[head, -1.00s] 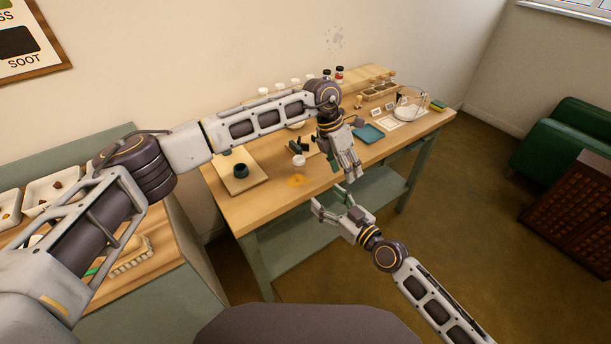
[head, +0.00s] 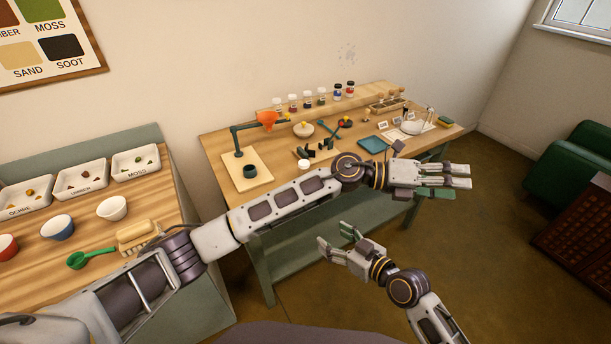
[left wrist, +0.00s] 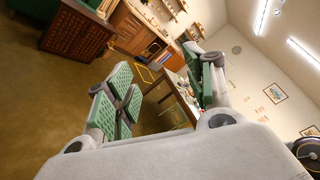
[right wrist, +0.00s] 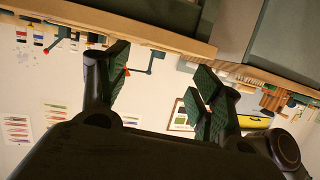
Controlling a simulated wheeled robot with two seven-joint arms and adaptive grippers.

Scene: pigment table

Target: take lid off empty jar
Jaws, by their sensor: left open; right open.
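A row of small jars (head: 307,101) stands on the raised shelf at the back of the pigment table; some have white lids and some have dark lids. A small white round thing (head: 303,164), perhaps a lidded jar, stands near the table's front, just behind my left arm. My left gripper (head: 465,177) is open and empty, pointing right past the table's front right. My right gripper (head: 335,236) is open and empty in front of the table, below its top. Both wrist views show empty, spread fingers.
A side counter (head: 165,206) at left holds trays, bowls and a green scoop (head: 92,257).

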